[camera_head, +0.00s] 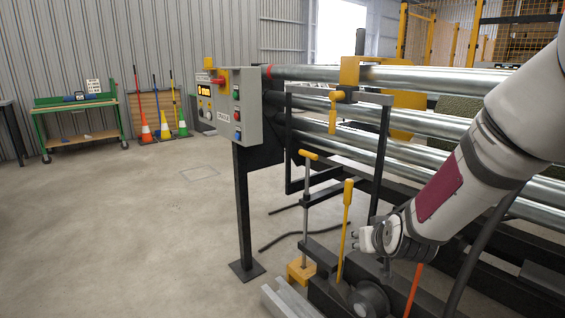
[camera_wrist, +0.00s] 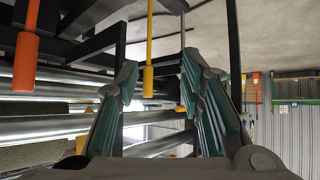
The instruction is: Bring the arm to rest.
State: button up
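My arm (camera_head: 475,170) reaches in from the right in the head view, angled down toward the machine's lower front. Its wrist end (camera_head: 400,240) is beside an upright yellow lever (camera_head: 347,210).
The roller machine (camera_head: 420,78) with its steel rollers fills the right side. A grey control box (camera_head: 228,105) stands on a black post (camera_head: 243,210). Another yellow-topped lever (camera_head: 308,156) is nearby. Open concrete floor lies left; cones (camera_head: 164,124) and a green bench (camera_head: 78,105) are far back.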

jog(key=s+r+g, duration=0.3)
jog(key=s+r, duration=0.1)
jog(key=s, duration=1.1)
jog(key=s+a+r+g, duration=0.1)
jog(key=s+r+g, duration=0.25)
jog(key=s, duration=1.05)
jog(key=s+r+g, duration=0.3)
jog(key=s+g, duration=0.1)
jog(key=s, duration=1.1)
notch_tip(320, 180, up, 35)
jog(key=t+p, duration=0.4)
jog(key=p, duration=2.9)
jog(key=shift+w+p, duration=0.25)
jog(key=shift+p, duration=0.05)
